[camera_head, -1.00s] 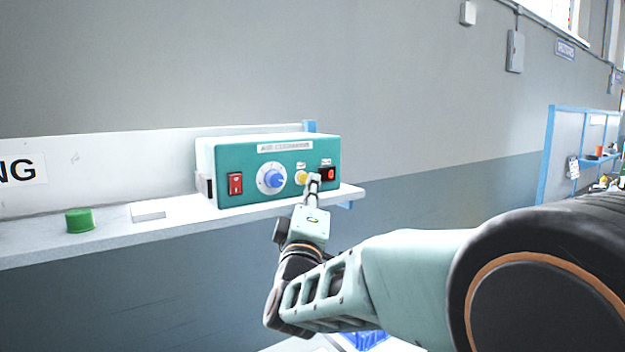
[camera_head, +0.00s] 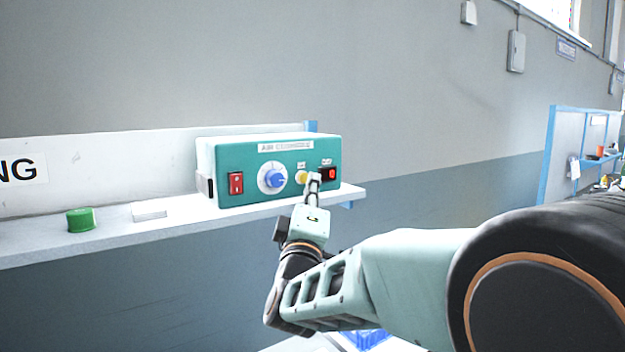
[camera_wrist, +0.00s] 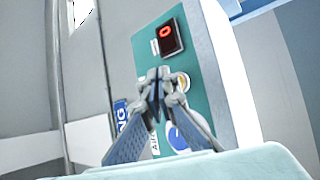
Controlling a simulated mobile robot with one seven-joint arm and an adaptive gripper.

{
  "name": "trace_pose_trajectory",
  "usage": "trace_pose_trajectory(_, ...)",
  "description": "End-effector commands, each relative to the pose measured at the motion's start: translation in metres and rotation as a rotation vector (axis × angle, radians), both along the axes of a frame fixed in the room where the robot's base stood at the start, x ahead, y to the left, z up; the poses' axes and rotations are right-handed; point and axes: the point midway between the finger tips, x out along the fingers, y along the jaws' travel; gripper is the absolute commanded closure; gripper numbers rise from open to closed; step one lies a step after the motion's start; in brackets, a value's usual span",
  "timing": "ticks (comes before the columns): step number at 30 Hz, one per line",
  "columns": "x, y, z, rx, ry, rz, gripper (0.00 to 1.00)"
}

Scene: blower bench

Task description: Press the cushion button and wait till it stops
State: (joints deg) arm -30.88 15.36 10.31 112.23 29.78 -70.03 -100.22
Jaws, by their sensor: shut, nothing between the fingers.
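A teal blower box (camera_head: 240,160) with an "AIR CUSHIONING" label stands on the shelf. Its front has a red rocker switch (camera_head: 236,183), a blue knob (camera_head: 272,178), a yellow button (camera_head: 302,177) and a small dark display (camera_head: 327,174) with a red mark, which reads like a red 0 in the wrist view (camera_wrist: 167,36).
The white shelf (camera_head: 110,232) carries a green cap-like cylinder (camera_head: 81,219) and a flat white block (camera_head: 149,212) left of the box. A grey wall rises behind. A blue-framed stand (camera_head: 552,150) is at the far right.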

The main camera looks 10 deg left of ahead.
Motion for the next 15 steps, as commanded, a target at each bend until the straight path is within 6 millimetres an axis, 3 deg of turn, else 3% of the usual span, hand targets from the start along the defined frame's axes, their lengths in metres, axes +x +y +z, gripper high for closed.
trace_pose_trajectory(15,0.0046,0.0051,-0.0005,0.000,0.001,0.000,1.00)
